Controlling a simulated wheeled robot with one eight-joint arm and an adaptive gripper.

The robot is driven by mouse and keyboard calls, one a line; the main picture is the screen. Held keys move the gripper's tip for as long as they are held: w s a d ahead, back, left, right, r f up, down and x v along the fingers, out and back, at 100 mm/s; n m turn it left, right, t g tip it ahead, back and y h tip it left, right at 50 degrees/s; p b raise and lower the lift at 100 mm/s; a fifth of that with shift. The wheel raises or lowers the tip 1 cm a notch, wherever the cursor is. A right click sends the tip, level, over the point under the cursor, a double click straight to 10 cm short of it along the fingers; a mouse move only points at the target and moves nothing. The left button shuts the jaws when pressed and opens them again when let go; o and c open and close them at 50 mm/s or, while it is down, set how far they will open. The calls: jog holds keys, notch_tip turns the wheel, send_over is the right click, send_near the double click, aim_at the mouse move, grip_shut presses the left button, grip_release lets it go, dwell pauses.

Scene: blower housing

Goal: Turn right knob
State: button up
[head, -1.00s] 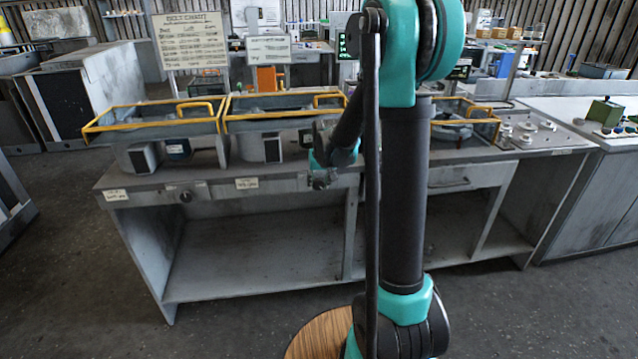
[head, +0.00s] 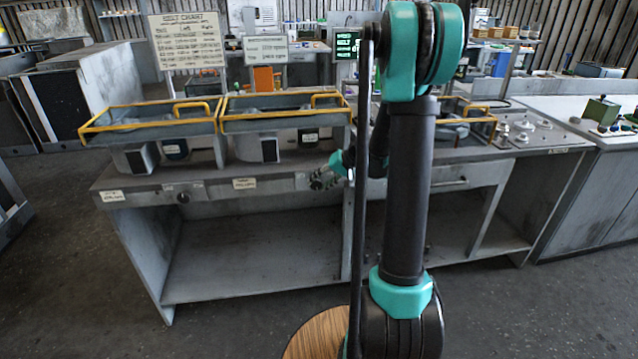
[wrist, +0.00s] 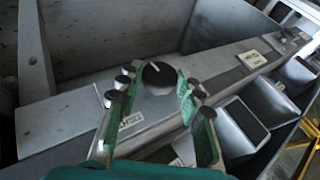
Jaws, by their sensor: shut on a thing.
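The right knob (wrist: 158,76) is a dark round dial with a pale pointer line, on the grey front panel of the bench in the wrist view. My gripper (wrist: 158,84) has its fingers on both sides of it, shut on it.
White labels (head: 245,183) sit along the panel. A belt chart board (head: 187,41) and a lit green screen (head: 346,45) are behind. The shelf space under the bench is open.

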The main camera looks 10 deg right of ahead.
jog(key=shift+y, duration=0.3)
jog(key=o, duration=1.2)
jog(key=shift+c, duration=0.2)
jog(key=v, duration=1.2)
jog(key=s+a+f+h, duration=0.1)
jog(key=s+f+h, duration=0.1)
jog(key=s, duration=0.6)
jog(key=s+a+f+n+h, duration=0.1)
jog(key=s+f+h, duration=0.2)
jog(key=s, duration=0.6)
jog(key=s+a+f+h, duration=0.2)
jog(key=s+f, duration=0.3)
jog(key=s, duration=0.4)
jog(key=shift+f+g, duration=0.3)
jog(key=shift+f, duration=0.1)
